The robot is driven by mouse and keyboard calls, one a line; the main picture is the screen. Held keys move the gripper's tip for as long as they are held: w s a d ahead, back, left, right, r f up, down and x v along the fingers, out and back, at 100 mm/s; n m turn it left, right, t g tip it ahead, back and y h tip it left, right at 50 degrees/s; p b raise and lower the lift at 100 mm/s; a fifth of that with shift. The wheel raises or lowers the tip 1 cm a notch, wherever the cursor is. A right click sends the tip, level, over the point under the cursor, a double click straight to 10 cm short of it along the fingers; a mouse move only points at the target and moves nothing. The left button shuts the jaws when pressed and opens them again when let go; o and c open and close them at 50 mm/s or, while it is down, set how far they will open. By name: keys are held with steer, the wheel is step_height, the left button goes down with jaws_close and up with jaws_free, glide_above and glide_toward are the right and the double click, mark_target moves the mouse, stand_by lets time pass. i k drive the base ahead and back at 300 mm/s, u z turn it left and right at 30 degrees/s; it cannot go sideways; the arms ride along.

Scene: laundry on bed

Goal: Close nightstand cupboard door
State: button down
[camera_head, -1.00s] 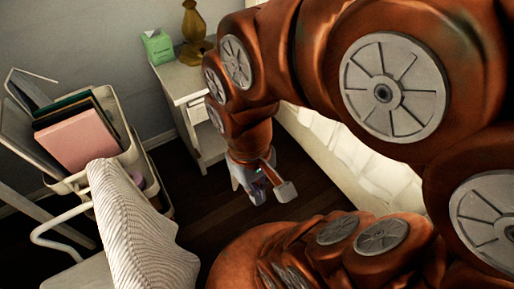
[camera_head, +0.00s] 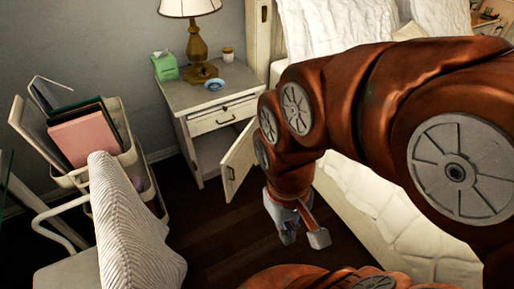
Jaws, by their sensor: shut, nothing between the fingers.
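The white nightstand (camera_head: 176,101) stands against the wall beside the bed. Its cupboard door (camera_head: 238,160) is swung open and sticks out toward me, with the dark edge of the opening behind it. The drawer (camera_head: 222,117) above looks nearly flush. My gripper (camera_head: 290,238) hangs low over the dark floor, in front of and to the right of the door, and is shut and empty. It looks apart from the door. My arm hides part of the door's right side and the bed's near corner.
The bed (camera_head: 405,215) lies on the right. A lamp (camera_head: 200,70), a green tissue box (camera_head: 165,66) and a blue dish (camera_head: 213,84) stand on the nightstand. A cart with books (camera_head: 85,135) and a striped cloth (camera_head: 130,225) are at left. Dark floor (camera_head: 215,225) is clear between.

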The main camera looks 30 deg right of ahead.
mark_target(236, 166)
steer(key=z, duration=0.55)
steer(key=i, duration=1.25)
steer(key=u, duration=0.7)
steer(key=k, duration=1.3)
steer(key=u, duration=0.9)
steer(key=i, duration=1.25)
steer(key=z, duration=0.75)
